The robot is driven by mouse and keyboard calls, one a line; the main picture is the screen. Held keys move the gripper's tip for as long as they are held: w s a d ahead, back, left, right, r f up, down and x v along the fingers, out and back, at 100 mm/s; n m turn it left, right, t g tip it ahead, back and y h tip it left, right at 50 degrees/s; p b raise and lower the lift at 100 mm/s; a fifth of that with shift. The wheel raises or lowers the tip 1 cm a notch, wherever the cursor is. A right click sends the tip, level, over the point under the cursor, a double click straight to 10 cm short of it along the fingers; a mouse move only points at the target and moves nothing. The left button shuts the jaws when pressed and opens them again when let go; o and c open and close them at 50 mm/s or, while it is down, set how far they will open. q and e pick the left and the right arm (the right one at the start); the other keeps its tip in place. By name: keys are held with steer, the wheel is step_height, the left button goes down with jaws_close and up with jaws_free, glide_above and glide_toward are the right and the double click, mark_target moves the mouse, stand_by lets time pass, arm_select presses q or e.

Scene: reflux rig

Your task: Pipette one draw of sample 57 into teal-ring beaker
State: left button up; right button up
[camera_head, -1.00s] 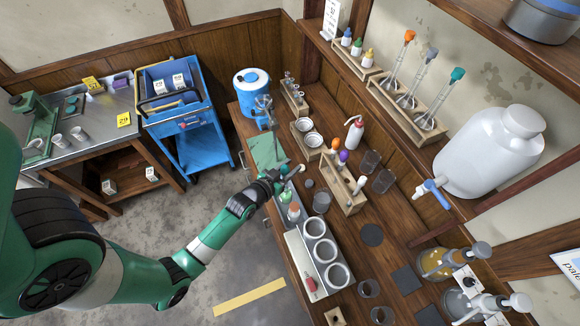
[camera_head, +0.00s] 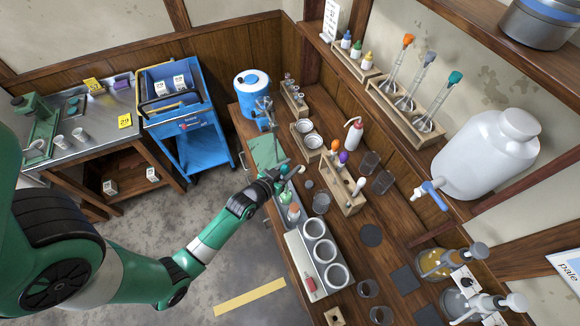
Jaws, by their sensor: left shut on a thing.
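My left gripper (camera_head: 280,177) is low over the bench's left edge, beside the green mat (camera_head: 264,151). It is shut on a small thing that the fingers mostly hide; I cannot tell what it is. A wooden rack (camera_head: 348,199) to its right holds droppers with an orange bulb (camera_head: 334,146), a purple bulb (camera_head: 342,157) and a pale bulb (camera_head: 360,184). Clear beakers stand near it, one at the back (camera_head: 370,161), one beside it (camera_head: 383,182) and one in front (camera_head: 321,203). I cannot make out a teal ring or a label 57. My right gripper is out of view.
A holder with three round wells (camera_head: 296,248) and small bottles (camera_head: 293,212) stand just below my gripper. A white tapped tank (camera_head: 485,155) and a flask rack (camera_head: 405,115) are at right. A blue cart (camera_head: 190,140) stands beyond the floor gap.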

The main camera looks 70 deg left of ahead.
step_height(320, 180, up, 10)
steer(key=p, duration=0.9)
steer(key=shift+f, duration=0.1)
